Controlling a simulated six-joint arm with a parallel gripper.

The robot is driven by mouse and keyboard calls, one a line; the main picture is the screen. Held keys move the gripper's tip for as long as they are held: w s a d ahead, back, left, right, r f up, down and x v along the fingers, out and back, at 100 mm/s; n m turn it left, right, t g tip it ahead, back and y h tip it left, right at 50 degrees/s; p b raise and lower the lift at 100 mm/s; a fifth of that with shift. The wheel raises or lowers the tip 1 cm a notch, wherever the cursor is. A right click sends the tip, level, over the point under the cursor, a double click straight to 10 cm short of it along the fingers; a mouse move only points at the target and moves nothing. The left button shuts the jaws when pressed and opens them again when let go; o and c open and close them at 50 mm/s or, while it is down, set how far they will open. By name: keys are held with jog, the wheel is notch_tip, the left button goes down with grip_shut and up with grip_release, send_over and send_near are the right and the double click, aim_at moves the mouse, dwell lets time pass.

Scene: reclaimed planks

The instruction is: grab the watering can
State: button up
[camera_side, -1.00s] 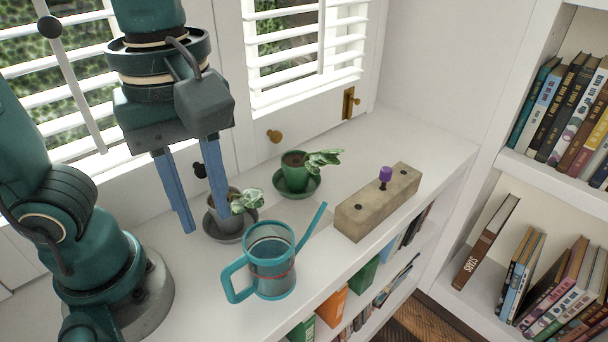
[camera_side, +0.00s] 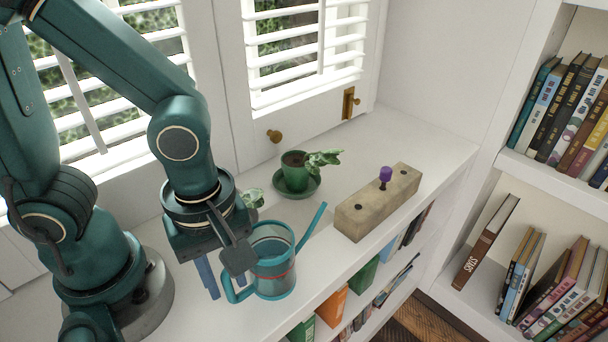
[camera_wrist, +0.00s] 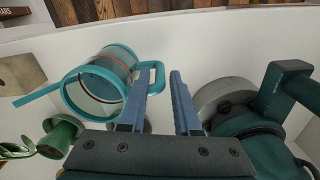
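The watering can (camera_side: 274,268) stands upright on the white shelf top, clear-bodied with teal rims, a red line, a teal handle and a long spout pointing right. In the wrist view the can (camera_wrist: 102,80) is left of my fingers. My gripper (camera_wrist: 160,72) is open, its two blue fingers apart. The handle's outer bar (camera_wrist: 160,78) shows in the gap between the fingertips; I cannot tell whether either touches it. In the side view my gripper (camera_side: 222,287) points down beside the handle, partly hidden by the dark wrist part.
A green potted plant (camera_side: 292,181) stands behind the can. A second plant (camera_side: 253,197) is mostly hidden behind my arm. A stone-like block (camera_side: 372,210) with a purple peg (camera_side: 385,174) lies to the right. The shelf's front edge is close to the can.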

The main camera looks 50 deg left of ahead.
jog(key=shift+f, duration=0.4)
jog(key=shift+c, duration=0.3)
grip_shut()
dwell(1.0)
